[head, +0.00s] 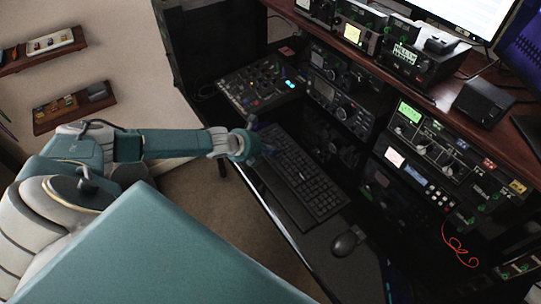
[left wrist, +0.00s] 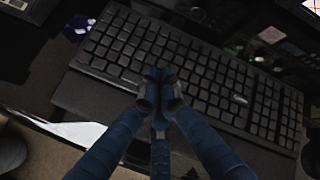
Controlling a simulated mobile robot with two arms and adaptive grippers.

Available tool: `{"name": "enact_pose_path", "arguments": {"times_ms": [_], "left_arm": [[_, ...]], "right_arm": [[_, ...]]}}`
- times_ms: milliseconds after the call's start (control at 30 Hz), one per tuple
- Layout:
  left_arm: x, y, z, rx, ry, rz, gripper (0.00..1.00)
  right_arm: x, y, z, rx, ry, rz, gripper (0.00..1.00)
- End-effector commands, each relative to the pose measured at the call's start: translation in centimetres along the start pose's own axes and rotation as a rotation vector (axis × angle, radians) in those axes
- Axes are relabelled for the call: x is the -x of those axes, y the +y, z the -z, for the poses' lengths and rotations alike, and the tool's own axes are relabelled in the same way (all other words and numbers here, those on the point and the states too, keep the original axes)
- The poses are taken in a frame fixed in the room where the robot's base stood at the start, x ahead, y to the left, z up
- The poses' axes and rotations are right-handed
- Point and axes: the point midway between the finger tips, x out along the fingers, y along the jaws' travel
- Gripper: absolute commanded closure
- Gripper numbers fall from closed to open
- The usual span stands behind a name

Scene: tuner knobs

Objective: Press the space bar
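A black keyboard (head: 300,178) lies on the dark desk, and it fills much of the left wrist view (left wrist: 215,82). My left gripper (head: 262,143) is at the keyboard's far left end in the head view. In the left wrist view its dark blue fingers (left wrist: 160,86) are drawn together with nothing between them. They are over the near rows of keys, left of the keyboard's middle. I cannot tell whether the fingertips touch a key. The space bar is not clear to see; the fingers cover part of the near row. My right gripper is not in view.
A black mouse (head: 345,243) lies to the right of the keyboard. A mixer panel (head: 260,84) with knobs stands beyond its left end. Radio units (head: 343,103) line the back under a wooden shelf (head: 440,88). The desk's near edge runs beside my left arm.

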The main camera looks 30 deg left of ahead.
Motion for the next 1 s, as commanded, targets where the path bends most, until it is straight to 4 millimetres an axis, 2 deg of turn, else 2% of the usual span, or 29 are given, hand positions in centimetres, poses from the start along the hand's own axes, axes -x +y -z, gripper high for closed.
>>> {"name": "enact_pose_path", "arguments": {"times_ms": [1000], "left_arm": [[-0.89,0.62,0.66,0.000,0.000,0.000,1.00]], "right_arm": [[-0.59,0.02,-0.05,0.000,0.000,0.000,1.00]]}}
